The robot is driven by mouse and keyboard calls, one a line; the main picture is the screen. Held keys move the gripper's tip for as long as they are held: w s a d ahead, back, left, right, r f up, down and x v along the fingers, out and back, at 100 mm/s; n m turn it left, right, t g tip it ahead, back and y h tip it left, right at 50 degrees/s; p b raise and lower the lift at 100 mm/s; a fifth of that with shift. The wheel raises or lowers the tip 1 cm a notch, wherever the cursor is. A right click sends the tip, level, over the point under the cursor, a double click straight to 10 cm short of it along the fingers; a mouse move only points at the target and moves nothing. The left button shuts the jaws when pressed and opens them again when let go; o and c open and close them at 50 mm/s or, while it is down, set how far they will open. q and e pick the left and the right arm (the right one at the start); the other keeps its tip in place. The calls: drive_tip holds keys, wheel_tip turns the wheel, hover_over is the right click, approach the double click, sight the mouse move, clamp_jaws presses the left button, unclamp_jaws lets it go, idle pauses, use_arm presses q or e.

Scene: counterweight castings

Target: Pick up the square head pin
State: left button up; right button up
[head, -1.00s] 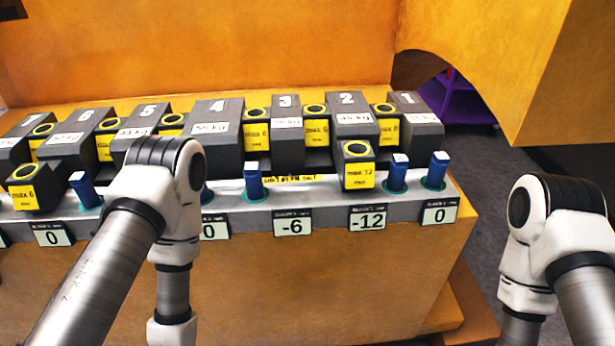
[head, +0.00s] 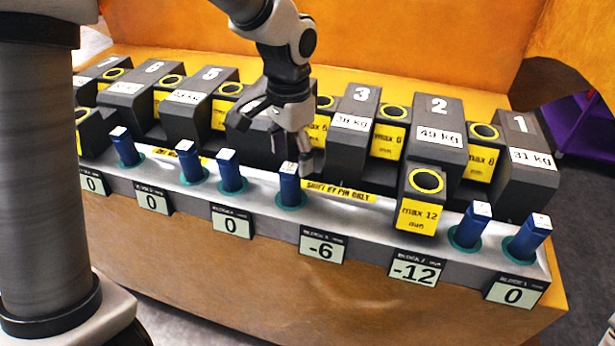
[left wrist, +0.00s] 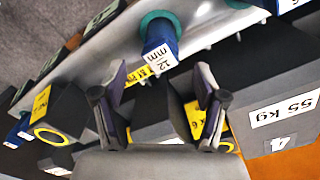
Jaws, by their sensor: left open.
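Several blue pins with square, pale-topped heads stand in green-collared holes along the grey rail. One square head pin (head: 290,185), above the -6 display, is nearest my left gripper (head: 279,135). The left gripper is open, with its fingers spread above and behind that pin, near block 4, which it partly hides. In the left wrist view a blue pin (left wrist: 160,40) with a "12 mm" label stands beyond the open fingers (left wrist: 162,82), and nothing is between them. My right gripper is out of view.
Dark numbered blocks stand in a row behind the pins, such as block 3 (head: 352,120) and block 2 (head: 437,130). A yellow-faced "max 12 mm" piece (head: 420,205) sits forward on the rail (head: 350,212), right of the near pin. Displays line its front edge.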

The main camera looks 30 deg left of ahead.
sight(290, 184)
use_arm(q)
drive_tip(key=shift+w+a+f, duration=0.1)
drive_tip(key=shift+w+f, duration=0.1)
drive_tip(key=shift+f, duration=0.35)
drive_tip(key=shift+w+f, duration=0.2)
drive_tip(key=shift+f, duration=0.35)
drive_tip(key=s+f+p, duration=0.1)
drive_tip(key=s+f, duration=0.1)
drive_tip(key=f, duration=0.1)
drive_tip(key=shift+s, duration=0.15)
drive_tip(key=shift+w+f, duration=0.35)
drive_tip(key=shift+f, duration=0.25)
drive_tip(key=shift+w+f, duration=0.3)
drive_tip(key=shift+f, duration=0.3)
drive_tip(key=shift+w+a, duration=0.1)
drive_tip(key=shift+c, duration=0.3)
drive_tip(key=shift+s+r, duration=0.15)
drive_tip(key=shift+s, duration=0.2)
drive_tip(key=c, duration=0.6)
drive_tip(key=shift+s, duration=0.1)
drive_tip(key=c, duration=0.5)
clamp_jaws()
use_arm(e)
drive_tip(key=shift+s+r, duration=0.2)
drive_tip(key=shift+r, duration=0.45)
